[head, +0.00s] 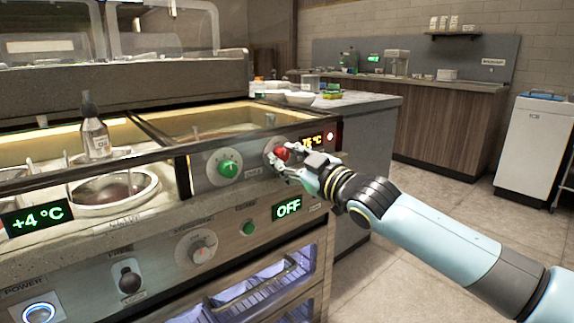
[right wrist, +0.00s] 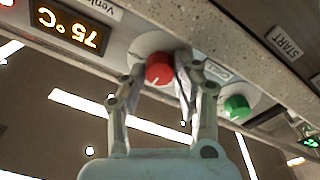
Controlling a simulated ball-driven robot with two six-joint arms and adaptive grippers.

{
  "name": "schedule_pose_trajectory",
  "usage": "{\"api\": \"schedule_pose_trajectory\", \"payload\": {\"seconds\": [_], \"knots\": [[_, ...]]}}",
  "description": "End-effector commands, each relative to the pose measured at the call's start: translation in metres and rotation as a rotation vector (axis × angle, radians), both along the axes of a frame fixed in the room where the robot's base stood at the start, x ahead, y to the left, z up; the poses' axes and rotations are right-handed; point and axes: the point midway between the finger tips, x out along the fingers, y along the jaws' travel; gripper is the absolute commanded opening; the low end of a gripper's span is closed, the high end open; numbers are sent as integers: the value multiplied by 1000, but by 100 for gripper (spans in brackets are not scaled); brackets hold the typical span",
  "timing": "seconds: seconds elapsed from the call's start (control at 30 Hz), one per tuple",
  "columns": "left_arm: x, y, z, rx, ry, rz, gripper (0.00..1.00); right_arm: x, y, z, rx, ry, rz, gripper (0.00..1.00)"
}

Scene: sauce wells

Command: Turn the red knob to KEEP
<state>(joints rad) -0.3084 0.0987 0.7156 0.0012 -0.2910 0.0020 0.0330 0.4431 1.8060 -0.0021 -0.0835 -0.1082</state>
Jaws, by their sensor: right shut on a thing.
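The red knob (head: 282,154) sits on a pale round dial plate on the front panel of the counter, right of a green knob (head: 229,168). My right gripper (head: 284,164) is at the red knob with its fingers around it, shut on it. In the right wrist view the red knob (right wrist: 159,69) shows between the two fingers (right wrist: 160,82), with a white pointer line on its face. The labels by the knob are too small or covered to read, so I cannot tell its setting. My left gripper is not in view.
An amber 75 °C display (right wrist: 70,25) is beside the red knob. Another knob (head: 196,247) and an OFF display (head: 288,208) are lower on the panel. A bottle (head: 95,138) stands in the wells at left.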

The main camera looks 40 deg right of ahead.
Motion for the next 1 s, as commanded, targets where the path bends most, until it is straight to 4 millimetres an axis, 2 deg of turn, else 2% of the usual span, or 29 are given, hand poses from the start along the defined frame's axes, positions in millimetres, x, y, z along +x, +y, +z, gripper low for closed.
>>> {"api": "schedule_pose_trajectory", "payload": {"seconds": [0.13,0.6,0.63,0.7,0.8,1.0], "knots": [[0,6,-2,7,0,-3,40,0,0,-2,-28,1,-1,0],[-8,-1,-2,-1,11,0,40,0,0,-1,-39,1,-1,0],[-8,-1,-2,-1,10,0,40,0,0,-1,-39,1,-1,32],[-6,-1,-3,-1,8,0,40,0,0,-1,-39,1,-1,42],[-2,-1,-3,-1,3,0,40,0,0,-1,-39,0,0,53],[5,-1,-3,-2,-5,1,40,0,0,-1,-39,-1,-1,53]]}}
